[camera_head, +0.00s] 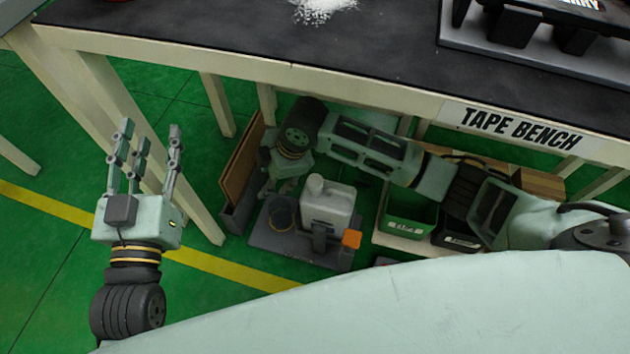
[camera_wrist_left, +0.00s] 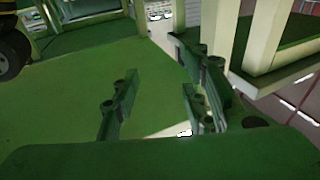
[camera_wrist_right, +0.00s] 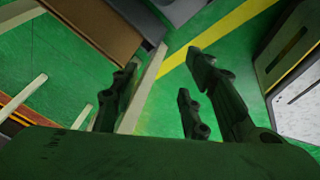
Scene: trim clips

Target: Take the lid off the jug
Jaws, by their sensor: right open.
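The jug (camera_head: 330,208) is a pale grey-white container with a round lid (camera_head: 315,184) on its top left. It stands upright on a grey tray (camera_head: 262,240) on the floor under the bench. My right gripper (camera_head: 280,188) hangs fingers-down just left of the jug, apart from the lid as far as I can tell. Its fingers are spread in the right wrist view (camera_wrist_right: 155,95), with nothing between them. My left gripper (camera_head: 145,155) is open and empty, fingers up, out left of the bench. The left wrist view shows only floor and bench legs between its fingers.
A dark round pot (camera_head: 282,213) stands on the tray by the jug, and an orange item (camera_head: 351,239) sits in front. A green bin (camera_head: 408,212) is to the right. The bench top (camera_head: 230,30) overhangs my right arm. Bench legs (camera_head: 180,150) stand between my grippers.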

